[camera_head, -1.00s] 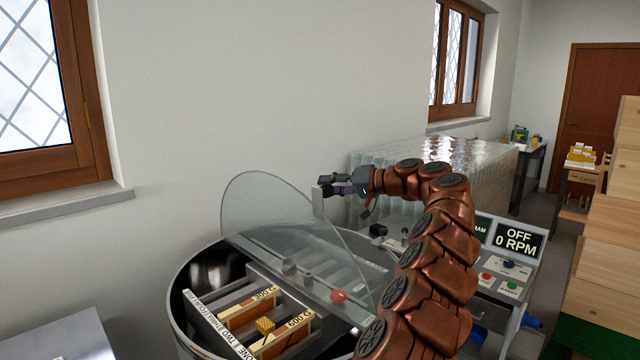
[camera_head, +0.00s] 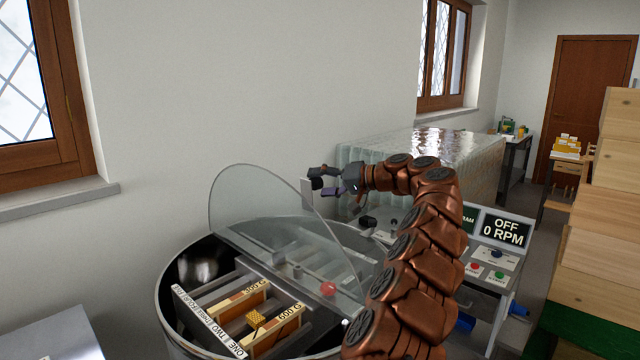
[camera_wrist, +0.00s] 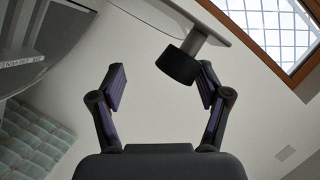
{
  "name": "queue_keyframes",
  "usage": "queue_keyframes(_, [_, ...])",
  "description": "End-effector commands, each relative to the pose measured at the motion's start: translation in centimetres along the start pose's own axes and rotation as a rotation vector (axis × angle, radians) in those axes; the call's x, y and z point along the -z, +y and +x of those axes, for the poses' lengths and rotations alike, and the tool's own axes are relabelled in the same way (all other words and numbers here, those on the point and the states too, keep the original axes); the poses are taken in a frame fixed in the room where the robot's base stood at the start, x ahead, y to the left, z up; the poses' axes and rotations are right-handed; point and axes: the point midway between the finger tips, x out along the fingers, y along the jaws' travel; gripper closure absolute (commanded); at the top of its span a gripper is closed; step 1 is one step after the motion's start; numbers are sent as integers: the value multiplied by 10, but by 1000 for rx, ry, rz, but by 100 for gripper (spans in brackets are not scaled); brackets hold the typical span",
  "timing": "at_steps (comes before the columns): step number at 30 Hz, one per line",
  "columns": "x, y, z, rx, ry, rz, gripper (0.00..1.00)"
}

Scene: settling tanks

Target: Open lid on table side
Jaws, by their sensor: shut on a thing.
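A clear half-disc lid (camera_head: 245,200) stands raised and tilted over the round steel drum (camera_head: 163,305), rising from the bar across its middle. A grey handle plate (camera_head: 307,194) with a black knob (camera_head: 316,184) is at the lid's upper right edge. My gripper (camera_head: 328,183) is at this knob. In the wrist view the knob (camera_wrist: 179,66) lies between my two fingers (camera_wrist: 160,85), close to the right one. A red ball knob (camera_head: 328,289) shows low by the lid. My arm hides the drum's right side.
Frames marked 300 G (camera_head: 240,302) and 600 G (camera_head: 277,328) sit inside the drum. A control panel (camera_head: 490,255) reading OFF 0 RPM stands at the right. A wrapped stack (camera_head: 440,150) is behind my arm, and wooden boxes (camera_head: 600,240) stand far right.

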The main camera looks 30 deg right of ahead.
Motion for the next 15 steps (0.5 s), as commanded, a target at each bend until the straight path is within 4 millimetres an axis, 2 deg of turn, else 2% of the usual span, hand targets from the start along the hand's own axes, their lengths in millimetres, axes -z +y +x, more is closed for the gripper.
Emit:
queue_keyframes(1, [-2, 6, -1, -9, -3, 4, 36])
queue_keyframes(15, [0, 1, -2, -6, -1, -1, 36])
